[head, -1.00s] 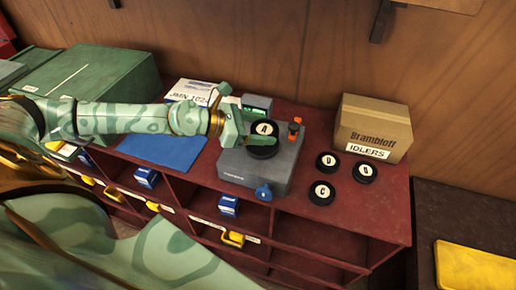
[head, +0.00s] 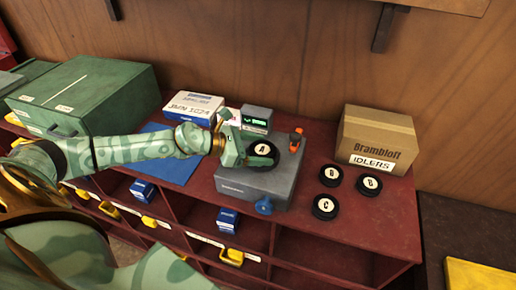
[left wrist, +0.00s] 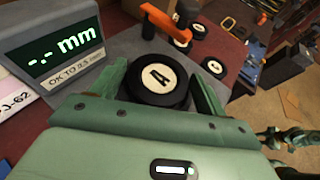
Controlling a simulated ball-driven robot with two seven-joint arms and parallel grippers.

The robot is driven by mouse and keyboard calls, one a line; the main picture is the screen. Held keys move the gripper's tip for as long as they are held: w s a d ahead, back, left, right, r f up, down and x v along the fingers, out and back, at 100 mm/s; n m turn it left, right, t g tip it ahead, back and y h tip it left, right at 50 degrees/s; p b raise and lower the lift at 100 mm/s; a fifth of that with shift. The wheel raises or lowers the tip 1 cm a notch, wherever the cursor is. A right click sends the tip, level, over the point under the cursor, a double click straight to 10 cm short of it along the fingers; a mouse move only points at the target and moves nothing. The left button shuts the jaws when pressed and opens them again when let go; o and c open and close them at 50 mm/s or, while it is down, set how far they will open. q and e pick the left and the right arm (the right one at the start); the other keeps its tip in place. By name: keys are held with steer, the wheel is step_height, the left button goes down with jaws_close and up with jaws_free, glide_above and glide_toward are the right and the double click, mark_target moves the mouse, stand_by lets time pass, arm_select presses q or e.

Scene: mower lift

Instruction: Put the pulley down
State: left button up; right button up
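The black pulley marked A (head: 262,155) sits on top of the grey gauge block (head: 255,185), label up. My left gripper (head: 244,152) is at its left side, close to it. In the left wrist view the same pulley (left wrist: 157,80) lies between the two spread fingers of the left gripper (left wrist: 160,85); it looks free of the right finger, and contact at the left finger is unclear. The gauge display (left wrist: 62,55) reads "-.- mm".
Three more black pulleys, one marked C (head: 325,207), lie on the red bench (head: 300,235) right of the gauge. Behind them stands the cardboard Idlers box (head: 376,140). An orange lever (head: 296,138) rises beside pulley A. A blue mat (head: 165,158) lies left.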

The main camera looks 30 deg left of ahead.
mark_target(256, 150)
arm_select(q)
steer(key=shift+o, duration=0.6)
steer(key=shift+r, duration=0.1)
steer(key=shift+r, duration=0.1)
steer(key=v, duration=0.2)
steer(key=b+v, duration=0.2)
steer(key=v, duration=0.1)
steer(key=shift+s+a, duration=0.25)
steer(key=shift+s, duration=0.1)
steer(key=v, duration=0.2)
steer(key=shift+s+a+r, duration=0.35)
steer(key=shift+s+r, duration=0.05)
steer(key=shift+s, duration=0.05)
steer(key=shift+p+v, duration=0.95)
steer(key=shift+p, duration=0.1)
steer(key=shift+s+a+r, duration=0.2)
steer(key=shift+s+a, duration=0.1)
steer(key=shift+a, duration=0.05)
